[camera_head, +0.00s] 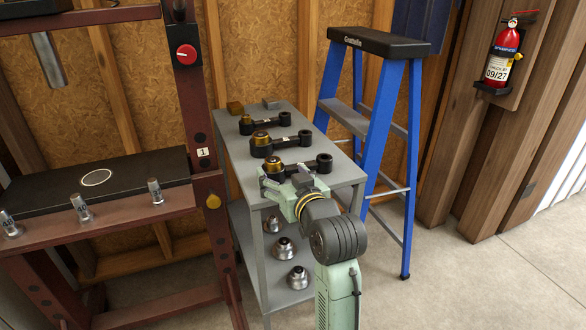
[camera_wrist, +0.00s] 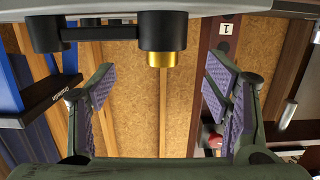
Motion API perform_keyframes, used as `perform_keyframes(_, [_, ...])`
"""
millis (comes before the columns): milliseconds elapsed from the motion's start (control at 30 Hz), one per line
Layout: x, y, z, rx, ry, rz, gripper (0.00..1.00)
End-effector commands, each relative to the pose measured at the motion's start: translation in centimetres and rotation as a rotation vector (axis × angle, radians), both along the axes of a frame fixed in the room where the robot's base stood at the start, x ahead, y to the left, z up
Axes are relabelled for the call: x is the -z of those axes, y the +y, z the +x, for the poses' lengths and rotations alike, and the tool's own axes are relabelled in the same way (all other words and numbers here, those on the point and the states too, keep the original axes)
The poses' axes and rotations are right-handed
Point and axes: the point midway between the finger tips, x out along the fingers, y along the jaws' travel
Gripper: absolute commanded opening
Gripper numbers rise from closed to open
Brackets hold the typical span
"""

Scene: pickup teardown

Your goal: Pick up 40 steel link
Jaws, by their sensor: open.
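Three dark steel links with brass-coloured bushings lie in a row on the grey cart top: a far one (camera_head: 283,119), a middle one (camera_head: 303,138) and a near one (camera_head: 323,162). I cannot tell which is the 40 steel link. My gripper (camera_head: 286,184) is open and empty at the cart's front edge, close to the near link's bushing end and partly covering it. In the wrist view, a link (camera_wrist: 98,33) appears upside down at the top. Its brass bushing (camera_wrist: 167,59) lies between the lines of the spread fingers of my gripper (camera_wrist: 160,82), apart from both.
A blue stepladder (camera_head: 388,130) is close on the right. A dark red press frame (camera_head: 187,90) is on the left.

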Motion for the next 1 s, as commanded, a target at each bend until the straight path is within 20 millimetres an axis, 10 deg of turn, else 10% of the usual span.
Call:
perform_keyframes(667, [0.3,1.9,4.9,-0.001,-0.002,0.000,0.70])
perform_keyframes(1000, [0.3,1.9,4.8,-0.001,-0.001,0.000,0.47])
